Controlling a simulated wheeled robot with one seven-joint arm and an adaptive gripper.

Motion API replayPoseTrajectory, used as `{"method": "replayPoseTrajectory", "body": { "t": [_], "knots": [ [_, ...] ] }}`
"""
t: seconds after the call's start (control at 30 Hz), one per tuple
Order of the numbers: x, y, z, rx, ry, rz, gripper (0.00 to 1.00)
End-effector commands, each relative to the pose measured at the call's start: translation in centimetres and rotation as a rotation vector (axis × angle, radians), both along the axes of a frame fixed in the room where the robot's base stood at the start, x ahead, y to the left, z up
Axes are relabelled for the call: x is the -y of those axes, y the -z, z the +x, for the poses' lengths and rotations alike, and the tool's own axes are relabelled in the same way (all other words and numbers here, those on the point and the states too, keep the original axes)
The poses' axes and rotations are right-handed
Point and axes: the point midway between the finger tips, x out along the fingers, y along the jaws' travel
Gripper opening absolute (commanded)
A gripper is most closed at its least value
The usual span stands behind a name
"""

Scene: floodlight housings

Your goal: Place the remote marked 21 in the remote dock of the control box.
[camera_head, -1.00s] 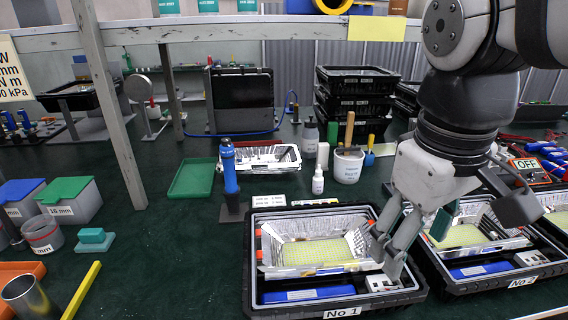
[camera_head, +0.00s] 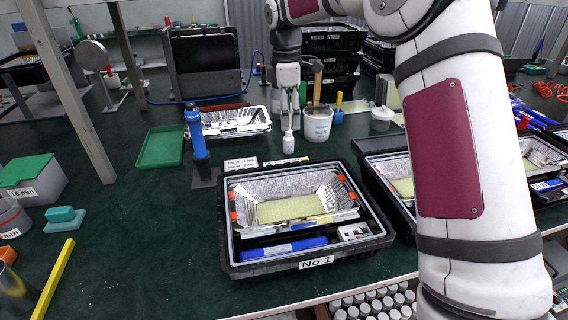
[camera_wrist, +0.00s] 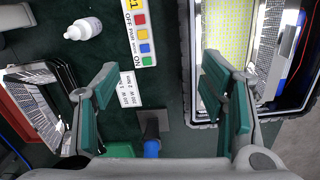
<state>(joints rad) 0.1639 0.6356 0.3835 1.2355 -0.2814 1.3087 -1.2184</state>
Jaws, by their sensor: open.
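The remote (camera_wrist: 140,32) is a white strip with red, yellow, blue and green buttons, marked 21 at its top end, in the wrist view. It lies flat on the dark green bench and shows in the head view (camera_head: 286,161) as a pale strip behind case No 1. My gripper (camera_wrist: 160,75) is open and empty. The remote lies beyond the fingertips, toward the top of the wrist view. In the head view my gripper (camera_head: 290,112) points down above the bench behind the remote. I cannot make out the control box or its dock now; my arm covers much of the right side.
Case No 1 (camera_head: 228,262) holds a floodlight housing. A white dropper bottle (camera_wrist: 84,29), label cards (camera_wrist: 131,90) and a blue torch-like upright tool (camera_head: 197,132) on a base stand near the remote. A white tub (camera_head: 317,124) is close to my gripper.

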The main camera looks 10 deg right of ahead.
Motion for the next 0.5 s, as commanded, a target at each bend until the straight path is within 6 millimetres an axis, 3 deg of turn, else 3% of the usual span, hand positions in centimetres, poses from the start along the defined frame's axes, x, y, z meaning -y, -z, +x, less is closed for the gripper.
{"method": "replayPoseTrajectory", "body": {
  "t": [0.03,0.2,0.37,0.5],
  "knots": [
    [0.1,1.4,1.3,-0.009,-0.031,0.014,0.65],
    [0.4,4.0,3.7,-0.015,-0.109,0.038,0.65],
    [0.6,5.3,4.3,-0.018,-0.132,0.046,0.65],
    [0.6,7.5,4.2,-0.021,-0.133,0.045,0.65]
  ]
}}
